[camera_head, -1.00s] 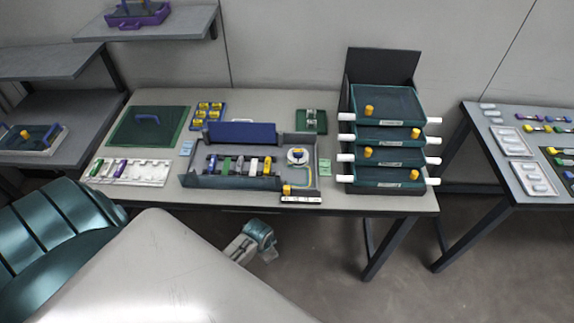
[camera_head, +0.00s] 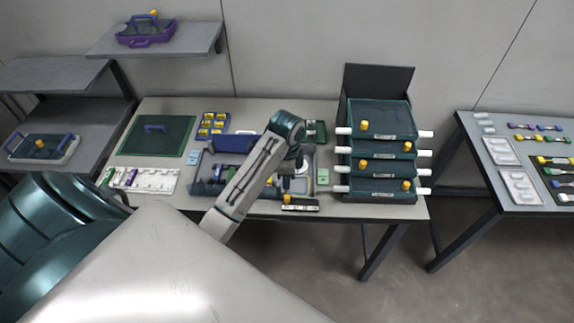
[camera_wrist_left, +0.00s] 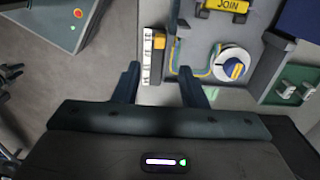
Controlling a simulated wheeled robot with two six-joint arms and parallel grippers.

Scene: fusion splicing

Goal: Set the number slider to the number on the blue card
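The number slider (camera_head: 300,205) is a short dark-and-white strip at the front table edge, with a yellow knob (camera_head: 287,199) near its left end. In the left wrist view the strip (camera_wrist_left: 147,62) stands upright in the picture, with the yellow knob (camera_wrist_left: 159,42) near its top. Its figures are too small to read. A light blue card (camera_head: 193,157) lies left of the grey tray; its number is unreadable. My left gripper (camera_head: 287,186) points down over the table near the slider. In the wrist view its fingers (camera_wrist_left: 160,85) are apart and empty. My right gripper is not in view.
A grey tray (camera_head: 203,188) stands behind the slider, partly hidden by my left arm. A dial (camera_wrist_left: 233,64) is close beside the slider. A green card (camera_head: 323,176) lies to the right, beside the drawer stack (camera_head: 380,150). A white tray (camera_head: 150,180) is at left.

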